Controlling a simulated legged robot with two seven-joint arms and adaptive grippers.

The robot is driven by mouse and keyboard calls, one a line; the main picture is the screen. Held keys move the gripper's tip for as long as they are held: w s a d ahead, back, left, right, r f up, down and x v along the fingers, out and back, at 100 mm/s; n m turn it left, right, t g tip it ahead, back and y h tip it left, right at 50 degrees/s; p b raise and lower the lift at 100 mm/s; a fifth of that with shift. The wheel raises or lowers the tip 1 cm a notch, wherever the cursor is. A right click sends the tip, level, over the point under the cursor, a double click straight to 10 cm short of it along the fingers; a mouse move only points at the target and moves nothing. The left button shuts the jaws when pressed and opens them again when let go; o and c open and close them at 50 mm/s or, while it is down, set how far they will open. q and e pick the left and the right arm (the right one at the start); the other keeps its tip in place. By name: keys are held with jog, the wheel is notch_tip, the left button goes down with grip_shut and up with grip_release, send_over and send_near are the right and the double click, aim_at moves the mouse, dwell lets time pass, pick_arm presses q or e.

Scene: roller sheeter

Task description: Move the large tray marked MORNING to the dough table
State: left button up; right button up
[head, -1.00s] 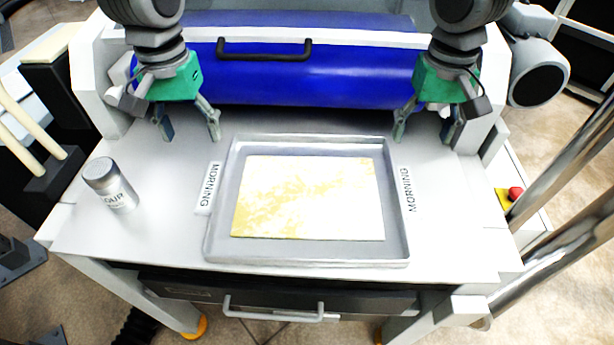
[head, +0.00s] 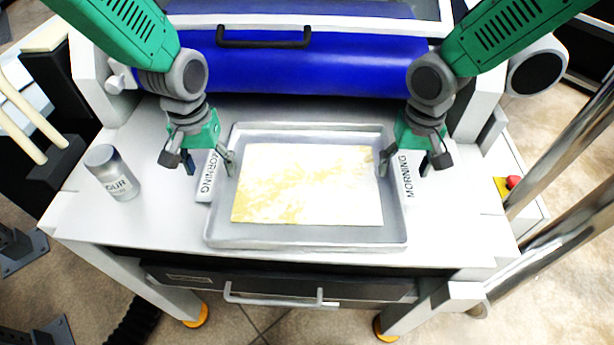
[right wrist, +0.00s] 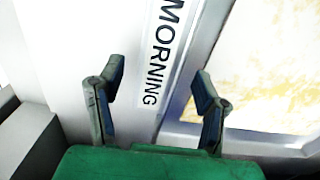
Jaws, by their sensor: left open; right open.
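The large tray (head: 306,245) is a grey metal tray with a pale yellow-white sheet (head: 308,185) in it. It lies flat on the white table of the roller sheeter. A MORNING label (head: 209,176) shows at its left side and another MORNING label (head: 405,178) at its right side. My left gripper (head: 209,168) is open at the tray's left edge, near that label. My right gripper (head: 404,168) is open at the right edge. In the right wrist view its open fingers (right wrist: 158,85) stand either side of the label and tray rim. I cannot tell whether they touch.
A grey flour shaker (head: 113,173) stands on the table to the left. The blue roller (head: 300,68) with a black handle (head: 263,38) is behind the tray. A drawer handle (head: 273,300) is below the front edge. A red button (head: 513,182) is at the right.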

pick_arm(q)
jog(key=shift+s+d+f, duration=0.1)
jog(key=shift+d+f, duration=0.05)
jog(key=shift+f, duration=0.55)
pick_arm(e)
jog(key=shift+d+f, duration=0.15)
jog(key=shift+f, duration=0.55)
pick_arm(q)
grip_shut()
pick_arm(e)
grip_shut()
pick_arm(q)
jog(key=shift+r, duration=0.1)
pick_arm(e)
jog(key=shift+r, duration=0.1)
